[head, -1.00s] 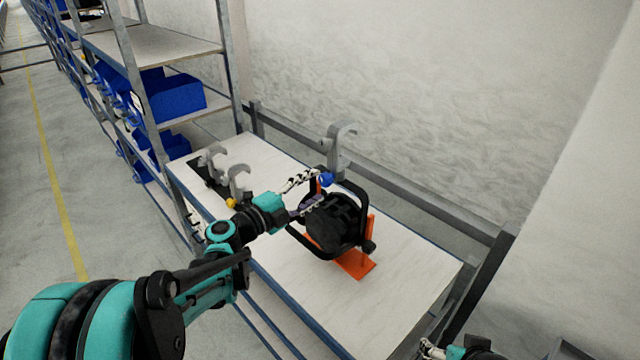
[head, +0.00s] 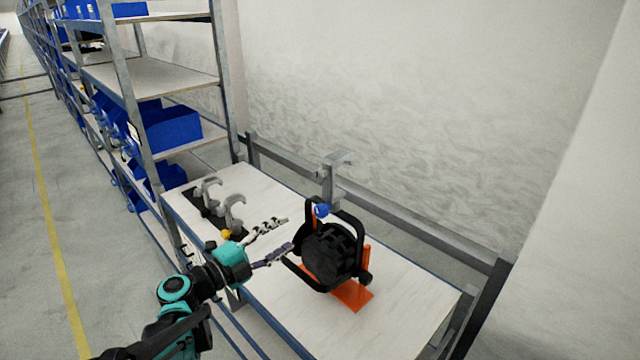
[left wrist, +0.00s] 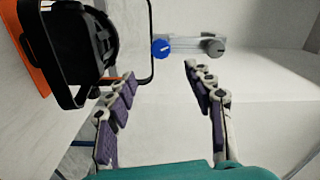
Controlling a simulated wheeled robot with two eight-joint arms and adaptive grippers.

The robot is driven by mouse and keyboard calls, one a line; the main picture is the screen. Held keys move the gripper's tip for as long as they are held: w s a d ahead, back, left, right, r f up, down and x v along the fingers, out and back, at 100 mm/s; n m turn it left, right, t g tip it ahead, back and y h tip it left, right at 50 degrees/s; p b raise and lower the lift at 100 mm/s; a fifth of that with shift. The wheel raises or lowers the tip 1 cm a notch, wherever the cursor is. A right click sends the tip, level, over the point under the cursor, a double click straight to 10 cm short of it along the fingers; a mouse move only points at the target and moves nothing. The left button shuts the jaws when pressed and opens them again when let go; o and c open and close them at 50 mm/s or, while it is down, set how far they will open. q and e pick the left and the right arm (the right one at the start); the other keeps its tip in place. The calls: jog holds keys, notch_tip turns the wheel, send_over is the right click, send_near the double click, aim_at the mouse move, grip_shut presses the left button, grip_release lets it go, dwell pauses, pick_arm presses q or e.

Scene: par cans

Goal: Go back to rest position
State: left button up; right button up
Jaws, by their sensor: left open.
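The black par can (head: 328,256) stands on an orange base (head: 352,294) on the workbench, with a black yoke around it. A grey hook clamp (head: 333,176) with a blue knob (head: 321,210) rises at the top of the yoke. My left gripper (head: 284,234) is open and empty, just left of the par can. In the left wrist view the open fingers (left wrist: 168,95) have nothing between them, and the par can (left wrist: 84,38) shows at the upper left. My right gripper is not in view.
The workbench (head: 400,300) is clear at its right end. Two grey hook clamps (head: 232,212) stand on a black holder at its left end, one with a yellow knob (head: 226,233). A shelf rack with blue bins (head: 170,128) stands behind left. A rail and wall close off the back.

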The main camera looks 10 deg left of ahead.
pick_arm(q)
jog(key=s+d+f+n+g+y, duration=0.3)
jog(key=s+d+f+n+g, duration=0.2)
jog(key=s+d+f+n, duration=0.35)
jog(key=s+a+f+n+g+y, duration=0.1)
jog(key=s+a+f+n+y, duration=0.1)
jog(key=s+n, duration=0.3)
jog(key=s+a+f+n+g+y, duration=0.1)
jog(key=s+a+f+n+y, duration=0.1)
jog(key=s+n+y, duration=0.3)
jog(key=shift+s+a+f+n+g+b, duration=0.4)
jog(key=shift+s+f+n, duration=0.35)
jog(key=shift+n, duration=1.2)
jog(key=shift+d, duration=0.1)
